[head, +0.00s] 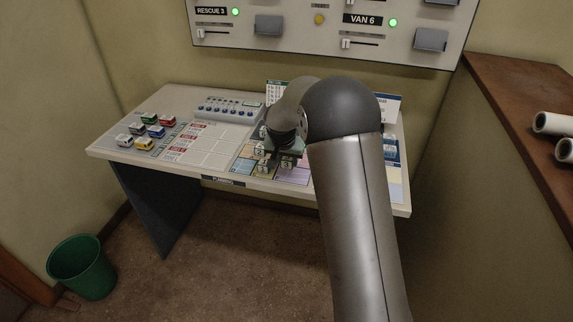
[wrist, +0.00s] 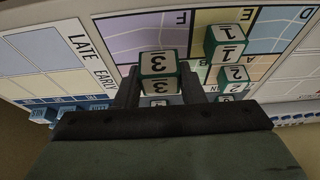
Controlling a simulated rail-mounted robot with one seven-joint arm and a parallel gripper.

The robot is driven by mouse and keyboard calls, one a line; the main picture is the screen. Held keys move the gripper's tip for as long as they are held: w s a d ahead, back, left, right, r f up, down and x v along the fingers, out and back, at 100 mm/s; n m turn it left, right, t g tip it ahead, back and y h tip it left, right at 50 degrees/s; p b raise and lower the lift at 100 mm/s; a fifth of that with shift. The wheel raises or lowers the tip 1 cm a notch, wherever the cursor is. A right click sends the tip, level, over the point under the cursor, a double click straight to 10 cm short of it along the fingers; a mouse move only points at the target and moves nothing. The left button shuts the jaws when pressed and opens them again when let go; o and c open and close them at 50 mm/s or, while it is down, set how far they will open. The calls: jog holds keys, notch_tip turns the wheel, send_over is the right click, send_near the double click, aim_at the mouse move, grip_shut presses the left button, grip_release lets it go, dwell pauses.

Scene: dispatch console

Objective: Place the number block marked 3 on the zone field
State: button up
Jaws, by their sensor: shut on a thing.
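The number block marked 3 (wrist: 158,66) is a green cube with white number faces. In the wrist view it sits between the two fingers of my gripper (wrist: 160,84), which is shut on it. The zone map (wrist: 150,27) shows behind it, with lilac field F (wrist: 184,35) closest in the picture and fields E and D to the right. I cannot tell whether the block touches the map. In the head view my gripper (head: 286,148) is over the map at the desk's front, and my arm hides part of that area.
Blocks marked 1 (wrist: 227,43) and 2 (wrist: 233,78) stand to the right of the held block in the wrist view. An EARLY/LATE board (wrist: 62,48) lies to the left. Toy vans (head: 143,132) stand on the desk's left. A green bin (head: 82,267) is on the floor.

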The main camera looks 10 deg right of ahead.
aim_at(286, 167)
jog(key=shift+w+f, duration=0.2)
jog(key=shift+f, duration=0.05)
notch_tip(286, 167, down, 2)
jog(key=shift+f+p, duration=0.15)
jog(key=shift+p, duration=0.45)
jog(key=shift+f, duration=0.4)
jog(key=shift+f, duration=0.2)
jog(key=o, duration=1)
jog(key=shift+c, duration=0.2)
jog(key=shift+r, duration=0.1)
